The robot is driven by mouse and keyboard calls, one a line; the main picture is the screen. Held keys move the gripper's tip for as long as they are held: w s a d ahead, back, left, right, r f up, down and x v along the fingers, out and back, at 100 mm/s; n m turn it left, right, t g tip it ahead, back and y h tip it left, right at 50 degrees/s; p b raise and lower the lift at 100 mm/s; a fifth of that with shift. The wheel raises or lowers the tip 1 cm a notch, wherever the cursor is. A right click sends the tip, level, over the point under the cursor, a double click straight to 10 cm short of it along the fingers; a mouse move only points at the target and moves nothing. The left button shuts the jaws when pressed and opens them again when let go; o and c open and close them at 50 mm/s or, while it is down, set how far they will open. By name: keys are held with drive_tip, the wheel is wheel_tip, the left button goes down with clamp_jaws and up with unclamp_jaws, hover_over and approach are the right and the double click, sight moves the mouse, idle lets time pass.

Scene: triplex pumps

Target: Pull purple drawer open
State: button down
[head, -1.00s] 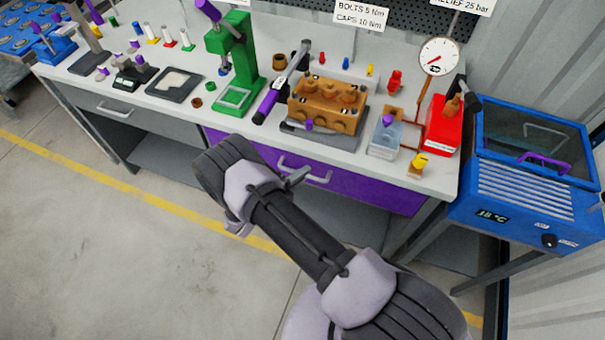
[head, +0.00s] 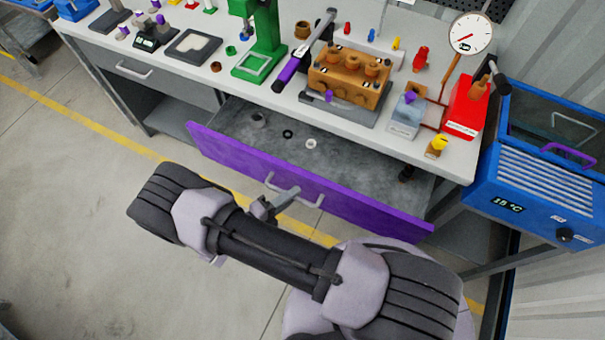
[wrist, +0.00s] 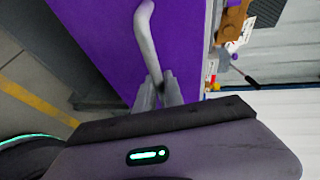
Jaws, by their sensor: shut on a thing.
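The purple drawer (head: 228,154) under the workbench is pulled well out, with its grey inside showing. Part of the drawer front's lower edge is hidden behind my arm.
Inside the drawer lie a black ring (head: 288,133), a pale ring (head: 311,144) and a few dark parts. The workbench (head: 232,83) above holds a brown pump block (head: 350,75) and a green press (head: 254,45). A blue heater box (head: 530,195) stands at the right. Floor is clear at left.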

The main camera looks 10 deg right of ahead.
drive_tip(key=s+a, duration=0.5)
drive_tip(key=s, duration=0.1)
drive_tip(key=shift+s+b, duration=0.4)
drive_tip(key=shift+b, duration=0.05)
drive_tip(key=c, duration=1.5)
unclamp_jaws()
drive_tip(key=shift+o, duration=0.2)
drive_tip(key=p+v, duration=0.1)
drive_tip(key=v, duration=1.6)
drive_tip(key=shift+r, duration=0.15)
drive_tip(key=shift+s+a, duration=0.1)
